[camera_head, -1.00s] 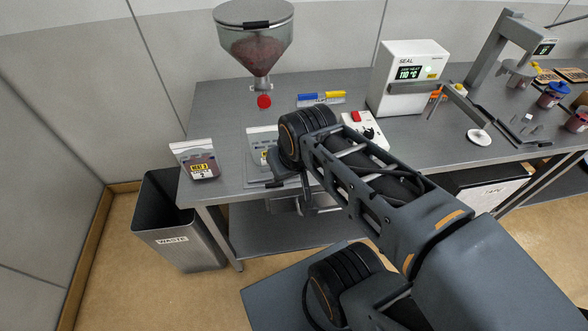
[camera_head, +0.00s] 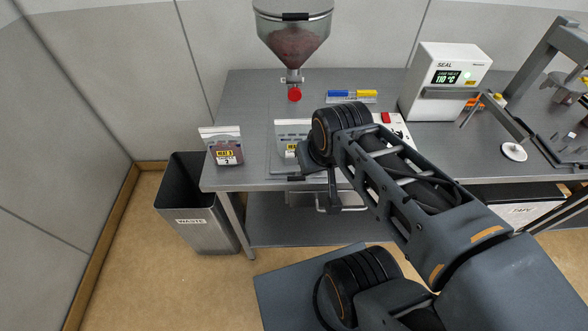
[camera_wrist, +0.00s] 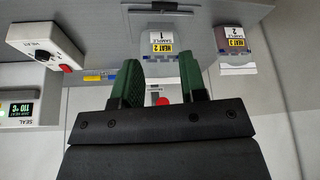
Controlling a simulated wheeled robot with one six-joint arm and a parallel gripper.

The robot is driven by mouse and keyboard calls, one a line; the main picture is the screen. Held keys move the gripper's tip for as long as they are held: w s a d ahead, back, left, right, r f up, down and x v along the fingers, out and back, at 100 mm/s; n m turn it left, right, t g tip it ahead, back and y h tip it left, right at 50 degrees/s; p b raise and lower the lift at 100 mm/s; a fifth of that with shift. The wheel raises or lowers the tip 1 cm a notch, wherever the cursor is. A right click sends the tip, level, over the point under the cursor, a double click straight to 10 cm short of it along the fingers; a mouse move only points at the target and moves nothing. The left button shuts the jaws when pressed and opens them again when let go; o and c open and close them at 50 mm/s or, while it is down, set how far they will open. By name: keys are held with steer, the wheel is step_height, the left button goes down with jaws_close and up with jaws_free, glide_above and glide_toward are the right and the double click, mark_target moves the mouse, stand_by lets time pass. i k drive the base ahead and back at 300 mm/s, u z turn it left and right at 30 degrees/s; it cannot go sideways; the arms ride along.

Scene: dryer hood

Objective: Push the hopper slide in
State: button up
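The hopper (camera_head: 293,38) is a clear tapered container holding dark red material, at the back of the bench in the head view. Its slide has a round red knob (camera_head: 295,94) below the outlet, facing me. The slide's position is hard to tell. The red knob (camera_wrist: 163,101) also shows in the wrist view, partly hidden behind my gripper body. My gripper (camera_wrist: 160,72) is open and empty, its two green fingers spread apart. It is in front of the bench and apart from the knob; in the head view my arm mostly hides it.
A pouch labelled 2 (camera_head: 226,152) and a pouch labelled 1 (camera_wrist: 160,43) stand at the bench front. The sealer (camera_head: 445,82) and a red-switched heat box (camera_head: 397,130) are to the right. A waste bin (camera_head: 195,215) stands on the floor left.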

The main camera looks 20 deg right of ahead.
mark_target(278, 164)
steer(key=z, duration=2.05)
steer(key=k, duration=1.25)
steer(key=u, duration=1.7)
steer(key=i, duration=0.5)
steer(key=u, duration=0.05)
